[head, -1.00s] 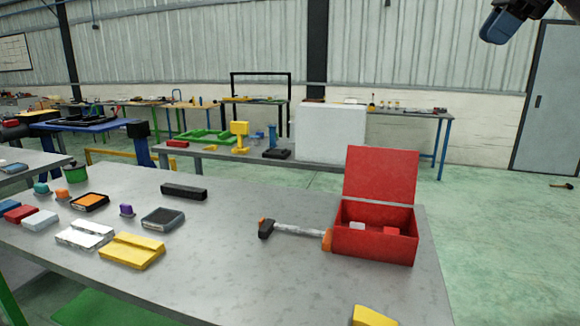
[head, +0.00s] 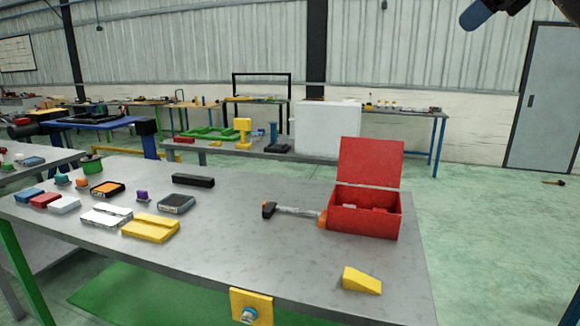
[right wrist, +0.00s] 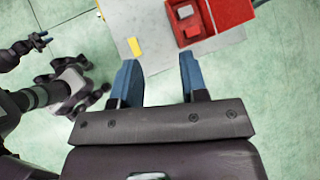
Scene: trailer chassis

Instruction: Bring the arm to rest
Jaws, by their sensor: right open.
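My right gripper (right wrist: 158,80) is open and empty in the right wrist view, its two blue fingers spread apart. It hangs high above the floor near the table's edge, with the table beyond the fingertips. In the head view, part of the right gripper (head: 478,14) shows at the top right, well above the table and away from everything on it.
An open red box (head: 366,215) stands on the grey table (head: 250,245), a hammer (head: 292,211) beside it. A yellow wedge (head: 362,281) lies near the front edge. Several small items lie at the left.

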